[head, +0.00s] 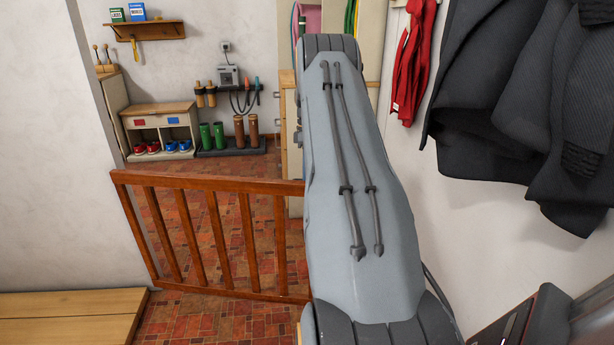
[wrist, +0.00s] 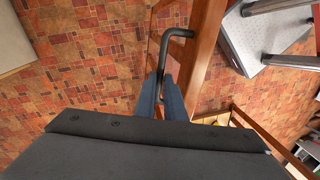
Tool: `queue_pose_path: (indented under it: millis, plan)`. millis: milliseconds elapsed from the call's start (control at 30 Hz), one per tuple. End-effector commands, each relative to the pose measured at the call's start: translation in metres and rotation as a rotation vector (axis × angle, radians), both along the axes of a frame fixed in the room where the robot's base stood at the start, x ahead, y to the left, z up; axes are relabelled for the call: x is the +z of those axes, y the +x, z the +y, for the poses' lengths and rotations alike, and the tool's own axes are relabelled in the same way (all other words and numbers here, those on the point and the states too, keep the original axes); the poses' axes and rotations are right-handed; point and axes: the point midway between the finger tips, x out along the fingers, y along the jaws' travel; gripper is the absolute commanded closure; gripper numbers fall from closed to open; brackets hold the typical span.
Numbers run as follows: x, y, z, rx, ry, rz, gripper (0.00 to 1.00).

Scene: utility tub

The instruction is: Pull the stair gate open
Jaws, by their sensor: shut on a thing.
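The stair gate (head: 208,182) is brown wood with upright bars. In the head view it runs from the left wall to behind my arm, which hides its right end. In the wrist view its wooden edge (wrist: 205,50) passes beside my gripper. A dark bent handle (wrist: 177,33) stands out from the wood there. My gripper (wrist: 161,84) is shut on the handle, with its blue-grey fingers on either side of the bar. My gripper is hidden in the head view. Whether the gate is ajar is hard to tell.
A wooden bench (head: 70,312) stands at the lower left. Beyond the gate are a shoe cabinet (head: 158,110) and boots (head: 246,132) by the far wall. Dark coats (head: 520,100) and a red garment (head: 410,65) hang at the right. The tiled floor (wrist: 85,50) left of the handle is clear.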

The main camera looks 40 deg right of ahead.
Motion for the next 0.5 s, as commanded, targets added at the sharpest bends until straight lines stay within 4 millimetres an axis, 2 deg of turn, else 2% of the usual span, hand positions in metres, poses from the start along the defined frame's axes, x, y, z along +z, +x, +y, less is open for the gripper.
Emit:
queue_pose_path:
  millis: [33, 300, 333, 400, 500]
  plan:
    - [-0.003, 0.006, 0.007, 0.005, 0.009, -0.007, 1.00]
    - [-0.002, 0.003, 0.002, -0.002, 0.009, -0.008, 1.00]
    - [-0.002, 0.003, 0.002, -0.003, 0.009, -0.008, 0.86]
    - [-0.002, 0.001, 0.000, -0.005, 0.009, -0.008, 0.74]
    - [-0.001, -0.002, -0.005, -0.012, 0.007, -0.007, 0.72]
